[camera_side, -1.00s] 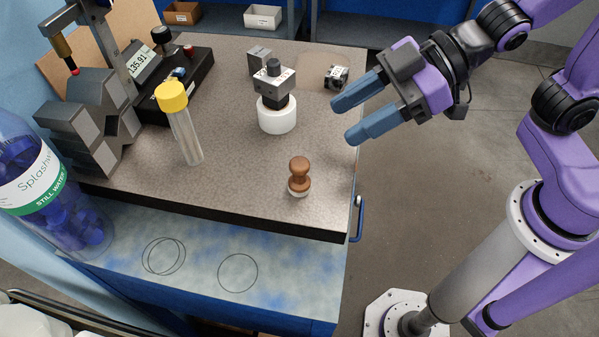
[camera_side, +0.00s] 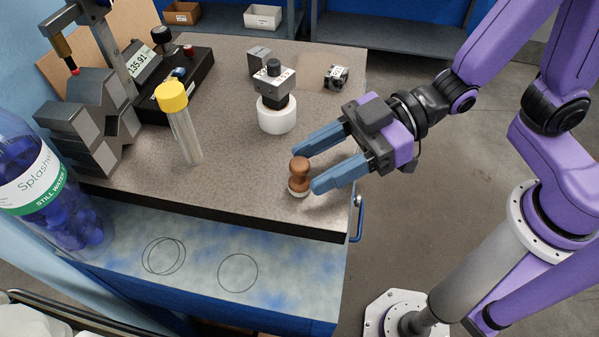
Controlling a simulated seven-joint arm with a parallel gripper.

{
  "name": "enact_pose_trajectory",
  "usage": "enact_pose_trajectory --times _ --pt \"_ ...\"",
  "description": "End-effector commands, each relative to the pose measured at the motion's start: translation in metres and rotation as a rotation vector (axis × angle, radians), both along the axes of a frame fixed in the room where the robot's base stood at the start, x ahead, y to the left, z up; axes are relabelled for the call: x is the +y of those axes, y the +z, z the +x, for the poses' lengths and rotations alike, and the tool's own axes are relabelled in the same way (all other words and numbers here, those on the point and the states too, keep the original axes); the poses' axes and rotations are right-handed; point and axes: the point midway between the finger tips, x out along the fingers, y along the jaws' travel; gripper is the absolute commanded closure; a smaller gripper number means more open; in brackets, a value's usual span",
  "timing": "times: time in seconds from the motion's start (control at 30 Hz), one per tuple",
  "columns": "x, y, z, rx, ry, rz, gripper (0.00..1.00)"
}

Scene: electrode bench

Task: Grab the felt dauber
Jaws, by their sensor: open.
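The felt dauber (camera_side: 299,174) has a brown turned wooden handle and a pale base. It stands upright on the speckled grey plate near its front right edge. My gripper (camera_side: 304,169) is open, its two blue fingers pointing left. One fingertip is just behind the dauber and the other is just in front and to its right. The dauber's handle shows near the gap between the tips. I cannot tell whether either finger touches it.
A white round piece with a metal block (camera_side: 276,118) stands behind the dauber. A yellow-capped tube (camera_side: 180,125) stands to the left. The speckled plate (camera_side: 235,185) is clear around the dauber.

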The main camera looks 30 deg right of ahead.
Motion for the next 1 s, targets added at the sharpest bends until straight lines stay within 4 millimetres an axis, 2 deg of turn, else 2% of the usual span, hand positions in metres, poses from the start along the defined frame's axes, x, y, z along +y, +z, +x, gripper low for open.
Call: enact_pose_trajectory --times 0.17,0.5,0.77,0.8,0.93,0.97,1.0 --pt "0.010 -0.003 0.002 0.000 0.000 0.000 0.49" --pt "0.046 -0.014 0.009 0.000 -0.001 0.000 0.49" --pt "0.048 -0.015 0.010 0.000 -0.001 0.001 0.49" --pt "0.048 -0.015 0.010 0.000 -0.001 0.001 0.53" --pt "0.048 -0.015 0.010 0.000 -0.001 0.001 0.95" --pt "0.048 -0.015 0.010 0.000 -0.001 0.000 1.00" --pt "0.048 -0.015 0.009 0.000 -0.001 0.000 1.00"
